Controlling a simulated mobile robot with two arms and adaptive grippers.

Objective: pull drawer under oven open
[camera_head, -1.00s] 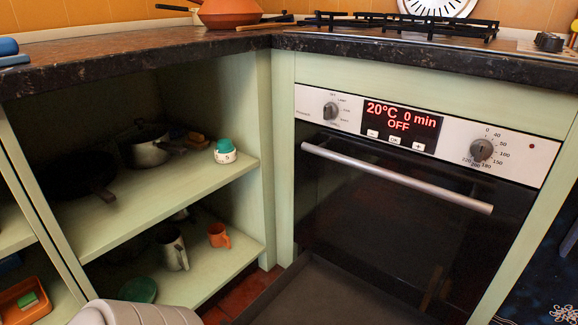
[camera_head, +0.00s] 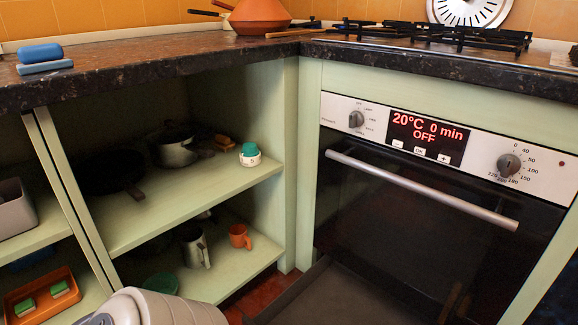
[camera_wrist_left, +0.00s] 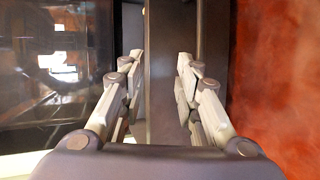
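The oven (camera_head: 400,190) has a steel door handle (camera_head: 420,188) and its door is shut. Below it the drawer (camera_head: 335,298) stands pulled out, with its grey inside and dark left wall showing at the bottom of the head view; its front edge is out of frame there. In the left wrist view, my left gripper (camera_wrist_left: 160,80) has its two fingers apart. They are over the grey drawer (camera_wrist_left: 172,110), with dark glass on the left and red floor on the right. I cannot tell whether they touch the drawer. My right gripper is not in view.
My left arm shows at the bottom left. Open shelves (camera_head: 190,205) with pots, a white-and-green timer (camera_head: 250,155) and an orange mug (camera_head: 239,236) stand left of the oven. Red floor (camera_head: 268,287) shows between shelves and drawer. The dark countertop (camera_head: 150,65) runs above.

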